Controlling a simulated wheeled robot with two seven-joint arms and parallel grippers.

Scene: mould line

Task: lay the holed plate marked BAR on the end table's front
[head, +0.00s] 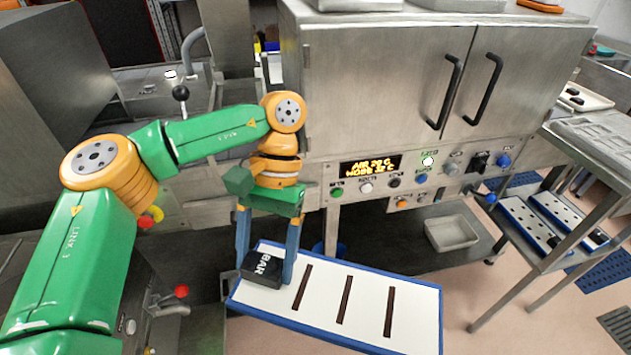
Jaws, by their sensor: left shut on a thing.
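The holed plate marked BAR (365,322) is a white board with a blue rim and several dark bar-shaped slots. A black block lettered BAR sits at its left end. My left gripper (266,272) points down with its two blue fingers on either side of this block, shut on it. The plate shows in the lower middle of the head view, over the pink floor; its height is hard to judge. My right gripper is out of view. I cannot tell for sure which surface is the end table; a steel table (573,152) stands at the right.
The steel table has a tray (598,136) on top and blue-edged white plates (521,222) with black blocks on its lower shelf. A steel cabinet (385,75) with black handles and a control panel (470,166) stands behind. A grey bin (452,233) lies below it.

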